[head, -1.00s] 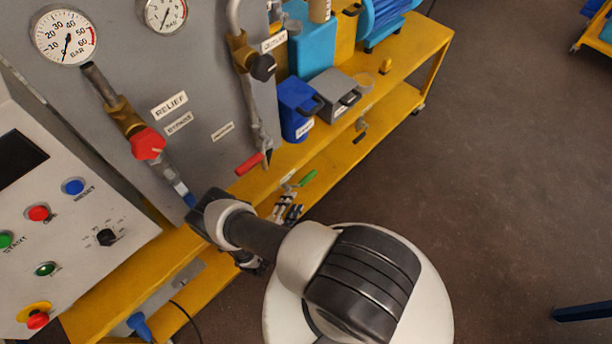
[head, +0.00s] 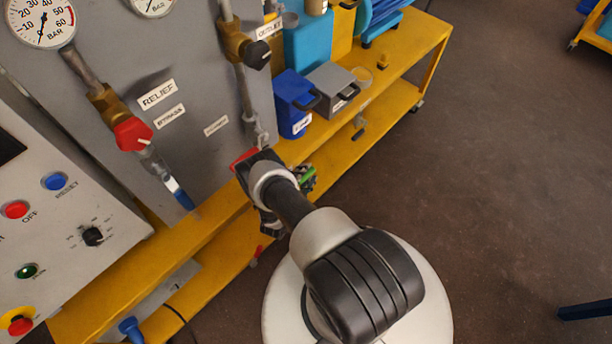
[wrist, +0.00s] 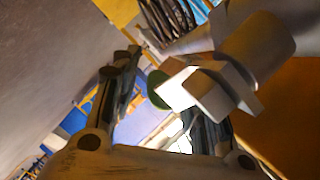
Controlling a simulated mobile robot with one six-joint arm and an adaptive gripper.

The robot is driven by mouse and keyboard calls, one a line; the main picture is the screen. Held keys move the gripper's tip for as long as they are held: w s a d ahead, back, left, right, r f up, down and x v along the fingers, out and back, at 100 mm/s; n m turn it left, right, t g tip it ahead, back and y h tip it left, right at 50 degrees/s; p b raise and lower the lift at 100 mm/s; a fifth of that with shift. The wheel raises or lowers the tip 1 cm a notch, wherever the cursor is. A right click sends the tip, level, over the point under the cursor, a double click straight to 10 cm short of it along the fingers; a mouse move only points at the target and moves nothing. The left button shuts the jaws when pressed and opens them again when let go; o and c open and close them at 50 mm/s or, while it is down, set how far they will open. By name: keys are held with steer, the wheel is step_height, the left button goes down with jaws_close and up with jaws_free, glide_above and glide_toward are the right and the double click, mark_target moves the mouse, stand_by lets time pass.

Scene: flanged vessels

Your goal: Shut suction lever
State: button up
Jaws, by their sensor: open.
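Several valve handles show in the head view: a red-handled lever (head: 243,159) on the central pipe, a green handle (head: 307,173) lower down, and a blue-tipped lever (head: 179,192) at left. I cannot read a label that says which is the suction lever. My wrist partly covers the red-handled lever and is close to the green handle. My gripper (wrist: 162,98) is open in the wrist view. A pale grey fitting (wrist: 208,98) with a green part (wrist: 158,88) is in front of its right finger; contact cannot be told. The fingertips are hidden in the head view.
A grey panel with gauges (head: 40,20) and a red relief knob (head: 132,133) stands behind. A control box (head: 60,225) is at left. The yellow bench (head: 345,115) holds blue (head: 292,100) and grey (head: 331,88) containers.

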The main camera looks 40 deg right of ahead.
steer(key=shift+c, duration=0.3)
jaws_close()
stand_by(0.4)
